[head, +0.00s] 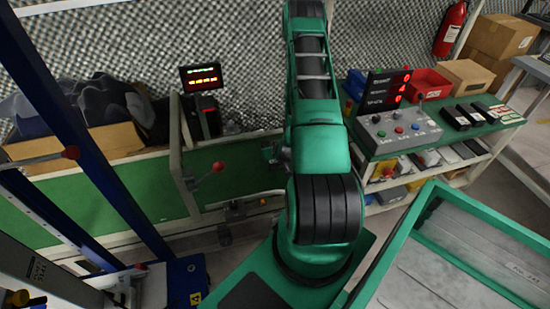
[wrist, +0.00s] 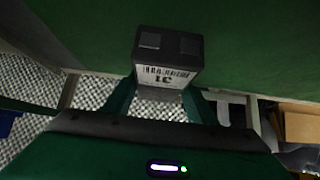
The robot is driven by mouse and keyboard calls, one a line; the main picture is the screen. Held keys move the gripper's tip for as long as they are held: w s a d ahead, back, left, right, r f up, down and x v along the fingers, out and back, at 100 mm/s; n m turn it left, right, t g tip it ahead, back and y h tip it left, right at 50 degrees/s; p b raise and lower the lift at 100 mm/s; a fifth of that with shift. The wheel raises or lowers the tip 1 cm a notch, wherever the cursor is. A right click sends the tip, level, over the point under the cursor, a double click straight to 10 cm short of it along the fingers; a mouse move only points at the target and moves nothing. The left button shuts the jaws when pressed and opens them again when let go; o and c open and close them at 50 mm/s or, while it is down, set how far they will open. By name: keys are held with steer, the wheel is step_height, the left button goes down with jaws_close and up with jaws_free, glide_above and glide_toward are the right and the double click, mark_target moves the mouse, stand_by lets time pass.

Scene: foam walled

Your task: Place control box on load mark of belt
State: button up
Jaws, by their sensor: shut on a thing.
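The control box (wrist: 168,58) is a small dark box with a white barcode label, in the upper middle of the wrist view. My gripper (wrist: 160,92) is shut on it, with a green finger on each side. A green surface (wrist: 255,50), which looks like the belt, fills the area behind the box. I cannot tell whether the box touches it. In the head view the green belt (head: 110,190) runs along the left, behind a pale frame. I cannot make out the load mark in either view.
A bench with a grey button panel (head: 400,130), a red bin (head: 428,84) and dark boxes (head: 458,117) stands right of my arm. A green-rimmed tray (head: 385,262) is at lower right. Blue posts (head: 85,150) and a red-knobbed lever (head: 218,167) stand at left.

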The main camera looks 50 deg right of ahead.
steer(key=d+f, duration=0.1)
steer(key=d, duration=0.1)
steer(key=w+d+f, duration=0.1)
steer(key=shift+w+d+f, duration=0.15)
steer(key=shift+d+f, duration=0.05)
steer(key=shift+d, duration=0.15)
steer(key=shift+f, duration=2)
steer(key=shift+f, duration=0.1)
steer(key=o, duration=1.4)
